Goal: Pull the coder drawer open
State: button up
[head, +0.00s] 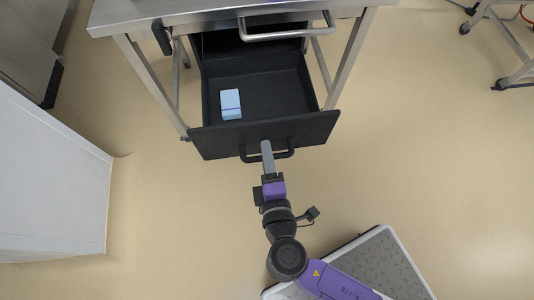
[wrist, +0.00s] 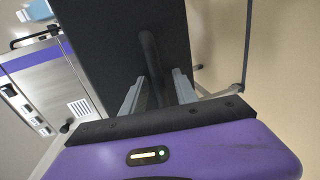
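The coder drawer (head: 262,134) is a black open-topped drawer, pulled well out from under the steel table in the head view. Its dark front panel also fills the upper middle of the wrist view (wrist: 115,45). A black bar handle (wrist: 150,55) stands off the panel. My gripper (wrist: 158,80) has its two grey fingers on either side of the handle, with visible gaps beside the bar, so it looks open. In the head view my gripper (head: 267,148) reaches the handle (head: 282,155) at the middle of the panel; the fingers overlap there.
A light blue block (head: 231,104) lies in the drawer's left part. The steel table (head: 120,15) stands above, with a metal bar handle (head: 285,36) over the drawer. A white cabinet (head: 50,180) stands at left.

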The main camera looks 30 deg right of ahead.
jog(key=p+v, duration=0.1)
jog(key=v, duration=0.7)
dwell(0.5)
